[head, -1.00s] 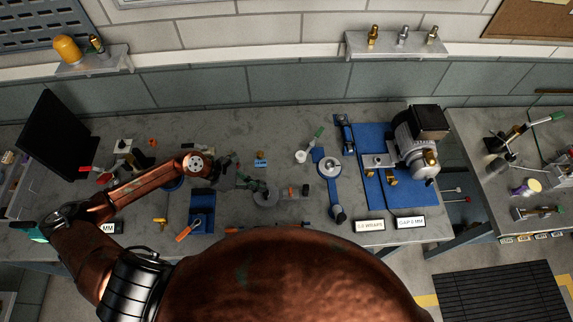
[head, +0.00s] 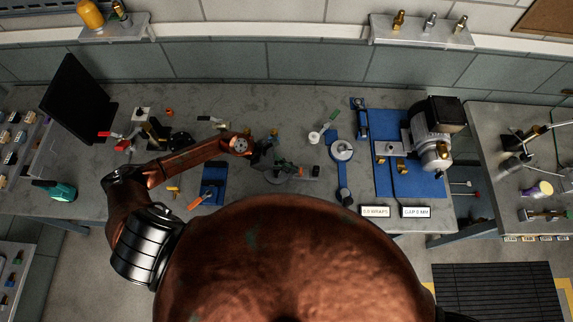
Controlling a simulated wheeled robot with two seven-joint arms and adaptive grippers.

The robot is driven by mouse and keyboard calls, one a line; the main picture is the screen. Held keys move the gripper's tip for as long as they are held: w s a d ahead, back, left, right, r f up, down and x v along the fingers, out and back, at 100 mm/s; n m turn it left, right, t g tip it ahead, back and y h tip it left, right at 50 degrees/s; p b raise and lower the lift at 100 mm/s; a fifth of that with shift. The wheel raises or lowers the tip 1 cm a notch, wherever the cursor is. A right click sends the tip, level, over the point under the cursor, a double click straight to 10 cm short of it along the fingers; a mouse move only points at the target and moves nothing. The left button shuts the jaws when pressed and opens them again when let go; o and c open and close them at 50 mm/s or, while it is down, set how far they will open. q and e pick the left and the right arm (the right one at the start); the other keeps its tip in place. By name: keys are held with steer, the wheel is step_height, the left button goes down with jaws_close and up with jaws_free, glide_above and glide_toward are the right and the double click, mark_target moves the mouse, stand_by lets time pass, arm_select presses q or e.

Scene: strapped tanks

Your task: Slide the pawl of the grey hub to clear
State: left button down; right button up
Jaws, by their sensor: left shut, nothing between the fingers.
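A pale grey round hub (head: 342,150) sits on a long blue strip (head: 343,178) right of the middle of the bench. Its pawl is too small to make out. My left arm reaches in from the left, and my left gripper (head: 268,152) is dark and small, shut with nothing held. It is left of the hub, apart from it, above a cluttered spot with a grey disc (head: 275,178). Its fingertips are hard to tell from the small parts there. My right gripper is not in view.
A motor (head: 431,135) stands on a blue mat (head: 410,182) to the right. Two label plates (head: 375,211) lie at the front edge. A blue tray (head: 213,183) and a dark screen (head: 77,100) are to the left. The bench's back strip is mostly clear.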

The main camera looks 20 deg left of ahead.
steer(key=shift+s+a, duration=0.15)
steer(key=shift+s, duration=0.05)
arm_select(q)
steer(key=shift+d, duration=0.1)
steer(key=shift+w+d+b, duration=0.2)
steer(key=shift+d, duration=0.4)
steer(key=shift+w+d+b, duration=0.15)
steer(key=shift+w+d, duration=0.05)
steer(key=shift+d, duration=0.4)
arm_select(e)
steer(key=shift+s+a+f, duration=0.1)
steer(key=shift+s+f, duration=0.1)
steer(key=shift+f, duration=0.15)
arm_select(q)
steer(key=shift+s+a+r, duration=0.1)
steer(key=shift+a+r, duration=0.25)
steer(key=shift+a, duration=0.05)
steer(key=p+v, duration=0.1)
steer(key=v, duration=0.7)
steer(key=shift+a, duration=0.1)
steer(key=shift+s+a+r, duration=0.1)
steer(key=shift+a+r, duration=0.15)
steer(key=shift+r, duration=0.05)
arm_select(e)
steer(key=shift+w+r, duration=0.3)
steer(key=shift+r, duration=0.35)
arm_select(q)
steer(key=shift+r, duration=0.1)
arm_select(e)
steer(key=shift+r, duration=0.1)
